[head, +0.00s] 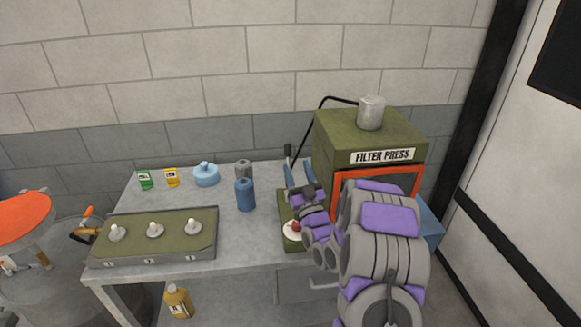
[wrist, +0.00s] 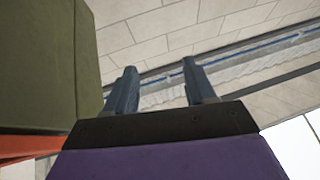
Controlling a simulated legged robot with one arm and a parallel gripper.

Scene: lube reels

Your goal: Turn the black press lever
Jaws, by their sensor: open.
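The green filter press (head: 338,145) stands on the right end of the table. The black press lever (head: 318,112) is a thin bent rod at its left side. My gripper (head: 298,172) is beside the press's left side, near the lever's lower part. In the wrist view, the two blue fingers of my gripper (wrist: 160,88) are apart with nothing between them. The lever cannot be made out there. Whether a finger touches the lever cannot be told; its lower end is partly hidden.
A red button (head: 296,226) on a white disc is below my gripper. A metal cylinder (head: 371,112) tops the press.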

